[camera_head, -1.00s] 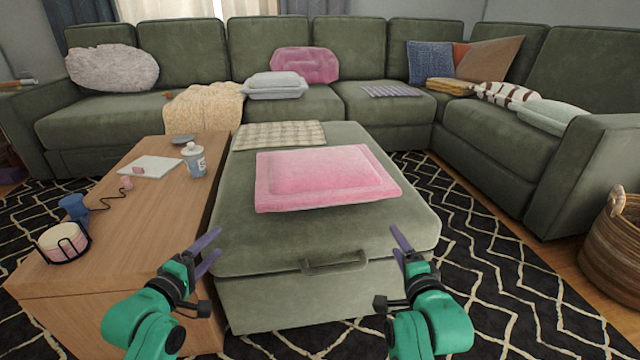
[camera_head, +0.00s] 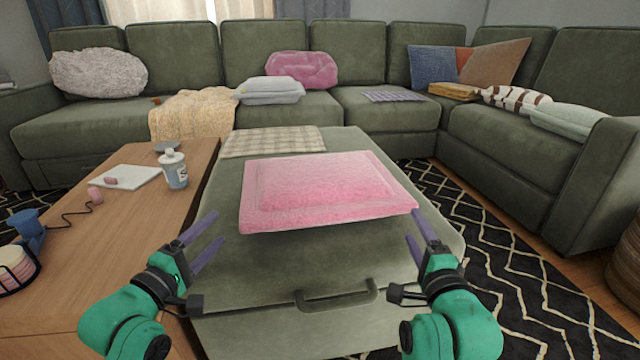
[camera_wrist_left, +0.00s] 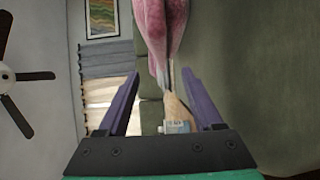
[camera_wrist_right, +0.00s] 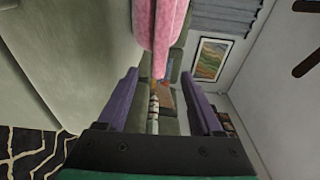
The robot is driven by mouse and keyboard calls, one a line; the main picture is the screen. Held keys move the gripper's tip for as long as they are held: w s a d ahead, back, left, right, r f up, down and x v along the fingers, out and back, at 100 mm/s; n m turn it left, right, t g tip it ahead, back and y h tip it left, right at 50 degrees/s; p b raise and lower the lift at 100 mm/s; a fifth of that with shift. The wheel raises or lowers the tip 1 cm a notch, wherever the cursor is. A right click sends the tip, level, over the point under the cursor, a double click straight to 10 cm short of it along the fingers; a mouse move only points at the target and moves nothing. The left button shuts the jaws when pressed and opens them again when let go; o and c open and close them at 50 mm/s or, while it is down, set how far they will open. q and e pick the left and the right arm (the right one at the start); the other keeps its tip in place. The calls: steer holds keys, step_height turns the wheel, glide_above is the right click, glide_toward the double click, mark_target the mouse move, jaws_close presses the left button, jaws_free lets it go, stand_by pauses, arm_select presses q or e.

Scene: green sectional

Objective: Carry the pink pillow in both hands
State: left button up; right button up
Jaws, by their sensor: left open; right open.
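The pink pillow (camera_head: 325,188) is rectangular with a flat border and lies flat on the green ottoman (camera_head: 270,265), near its middle. My left gripper (camera_head: 205,241) is open and empty, to the left of the pillow and nearer to me. My right gripper (camera_head: 424,232) is open and empty, just off the pillow's near right corner. Neither gripper visibly touches the pillow. In the left wrist view the pillow's edge (camera_wrist_left: 160,40) shows beyond the open fingers (camera_wrist_left: 160,100). In the right wrist view its edge (camera_wrist_right: 158,30) also shows beyond the open fingers (camera_wrist_right: 165,100).
A wooden table (camera_head: 110,240) stands left of the ottoman with a bottle (camera_head: 173,169) and a white tray (camera_head: 130,177). A checkered cloth (camera_head: 272,142) lies behind the pillow. A second pink cushion (camera_head: 302,70) rests on the green sectional (camera_head: 385,118). Patterned rug shows at right.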

mark_target(250, 197)
arm_select(q)
steer(key=shift+s+r, duration=0.1)
steer(key=x, duration=1.4)
steer(key=shift+w+d, duration=0.15)
steer(key=shift+w, duration=0.15)
arm_select(e)
steer(key=w, duration=1.4)
steer(key=shift+w, duration=0.2)
arm_select(q)
jaws_close()
arm_select(e)
jaws_close()
